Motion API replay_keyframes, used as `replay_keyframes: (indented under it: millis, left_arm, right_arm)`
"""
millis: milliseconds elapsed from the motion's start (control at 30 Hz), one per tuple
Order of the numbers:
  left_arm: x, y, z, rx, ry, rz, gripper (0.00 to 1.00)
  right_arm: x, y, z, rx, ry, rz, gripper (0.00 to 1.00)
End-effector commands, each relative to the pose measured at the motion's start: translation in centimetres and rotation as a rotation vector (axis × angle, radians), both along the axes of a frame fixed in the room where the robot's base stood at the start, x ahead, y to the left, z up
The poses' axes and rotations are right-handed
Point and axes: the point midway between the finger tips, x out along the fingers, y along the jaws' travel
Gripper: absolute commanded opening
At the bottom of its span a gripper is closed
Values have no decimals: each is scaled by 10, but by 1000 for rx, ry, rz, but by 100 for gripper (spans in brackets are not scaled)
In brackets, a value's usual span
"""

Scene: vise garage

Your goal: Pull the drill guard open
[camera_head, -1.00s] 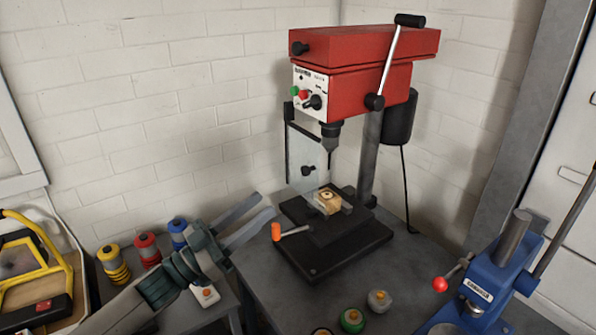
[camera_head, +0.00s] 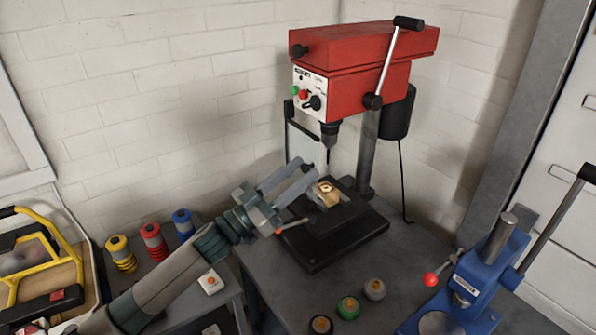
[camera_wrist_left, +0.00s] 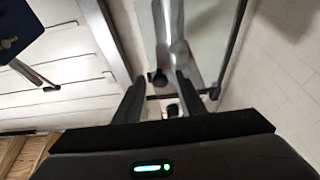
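The red drill press (camera_head: 365,60) stands on the grey table against the wall. Its clear guard panel (camera_head: 303,143) with a dark frame hangs at the left of the chuck (camera_head: 330,138); the panel also shows in the left wrist view (camera_wrist_left: 207,35). My left gripper (camera_head: 302,171) is in front of the guard's lower part, fingers apart around the place of its black knob. In the left wrist view the two fingers (camera_wrist_left: 160,85) are spread, with a dark knob (camera_wrist_left: 157,78) between their tips. Contact cannot be told. My right gripper is not in view.
The drill's base (camera_head: 335,245) carries a vise with a wooden piece (camera_head: 325,193) close to my left fingers. An orange-tipped handle (camera_head: 279,231) is below the gripper. A blue press (camera_head: 470,285) stands at right. Several round pieces lie on the table's front.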

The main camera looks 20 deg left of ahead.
Motion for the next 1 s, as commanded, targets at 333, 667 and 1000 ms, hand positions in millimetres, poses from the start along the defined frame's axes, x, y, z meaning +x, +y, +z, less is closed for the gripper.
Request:
replay_keyframes:
  millis: [333,667,1000]
  left_arm:
    - [0,0,0,1,-1,0,0]
    - [0,2,-1,3,-1,-11,0]
    - [-6,14,-2,6,-2,-104,0]
  right_arm:
    - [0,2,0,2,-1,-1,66]
    - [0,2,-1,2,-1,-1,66]
    - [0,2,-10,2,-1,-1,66]
